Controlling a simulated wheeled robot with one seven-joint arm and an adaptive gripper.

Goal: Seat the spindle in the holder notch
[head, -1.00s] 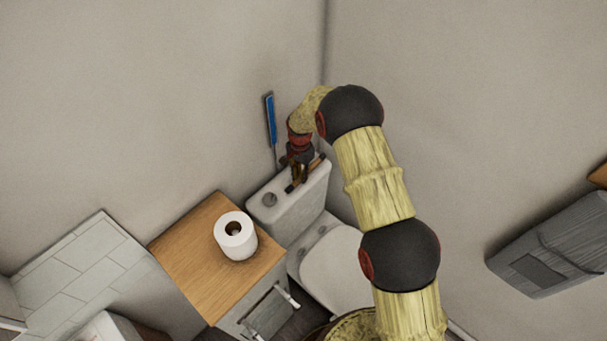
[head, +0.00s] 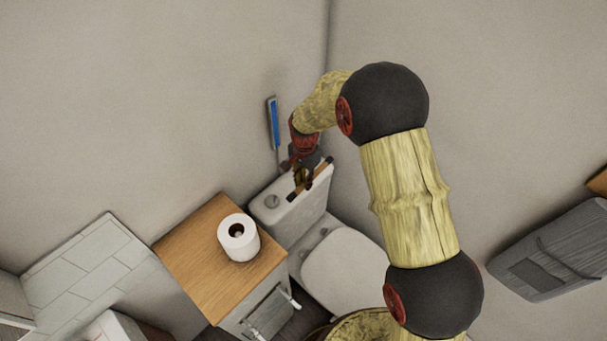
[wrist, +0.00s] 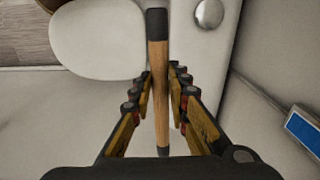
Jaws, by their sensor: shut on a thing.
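The spindle is a wooden rod with black ends, seen lengthwise in the wrist view (wrist: 160,85) and slanting over the toilet tank in the head view (head: 322,173). My gripper (head: 304,181) is above the tank; in the wrist view its fingers (wrist: 158,78) are closed on the middle of the spindle. How far the spindle is above the tank lid is hard to tell. What looks like the holder, two pale metal arms (head: 289,299), sticks out from the front of the cabinet, below and in front of the tank in the head view. Its notch is too small to make out.
A white paper roll (head: 238,240) stands upright on the wooden cabinet top (head: 193,250). The toilet tank (head: 283,222) has a round button, and the lid (head: 340,270) is shut. A blue-faced strip (head: 273,125) is on the wall behind. A grey box (head: 560,250) hangs at right.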

